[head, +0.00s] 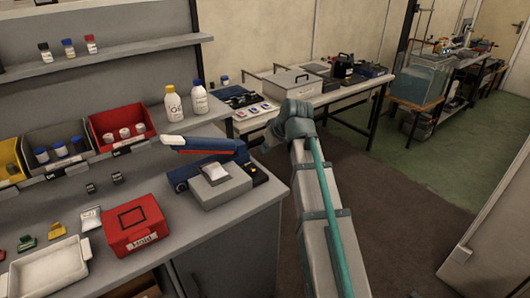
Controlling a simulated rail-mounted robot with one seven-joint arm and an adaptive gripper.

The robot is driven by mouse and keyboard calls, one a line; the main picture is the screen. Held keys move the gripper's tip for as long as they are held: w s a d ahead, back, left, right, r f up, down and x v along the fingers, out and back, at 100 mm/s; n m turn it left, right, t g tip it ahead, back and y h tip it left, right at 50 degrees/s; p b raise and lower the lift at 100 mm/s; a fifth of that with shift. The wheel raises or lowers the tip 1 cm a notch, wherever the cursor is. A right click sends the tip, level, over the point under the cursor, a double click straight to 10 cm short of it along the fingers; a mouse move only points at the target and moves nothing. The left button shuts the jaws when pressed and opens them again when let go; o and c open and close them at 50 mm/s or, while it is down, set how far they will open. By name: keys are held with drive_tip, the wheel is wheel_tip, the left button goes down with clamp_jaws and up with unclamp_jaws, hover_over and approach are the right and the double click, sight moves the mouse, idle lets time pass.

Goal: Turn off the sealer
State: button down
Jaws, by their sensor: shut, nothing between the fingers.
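The sealer (195,174) is a blue bench device near the right end of the grey bench. Its long arm (200,144), white, red and blue, is over the base. A grey block (221,186) with a small pale packet (214,172) on it is at the sealer's front. A dark part with a small orange-yellow spot (260,177) is at its right end. My arm comes up from the bottom right, and my gripper (262,146) points left just behind the sealer's right end. It is small, dark and partly hidden by the wrist; contact cannot be told.
A red box (134,221), a white tray (47,273) and coloured bins (121,126) stand on the bench to the left. Two white bottles (199,97) stand behind the sealer. A side table (339,94) with equipment is beyond. Open floor (400,190) is to the right.

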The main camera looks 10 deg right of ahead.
drive_tip(key=p, duration=0.1)
hover_over(256, 170)
drive_tip(key=s, duration=0.1)
drive_tip(key=f, duration=0.7)
drive_tip(key=shift+s+d, duration=0.2)
drive_tip(key=shift+s+d+f+p, duration=0.1)
drive_tip(key=shift+s+f+p, duration=0.1)
drive_tip(key=shift+f, duration=0.3)
drive_tip(key=shift+s+f+p, duration=0.1)
drive_tip(key=shift+f+p, duration=0.05)
drive_tip(key=shift+f, duration=1.3)
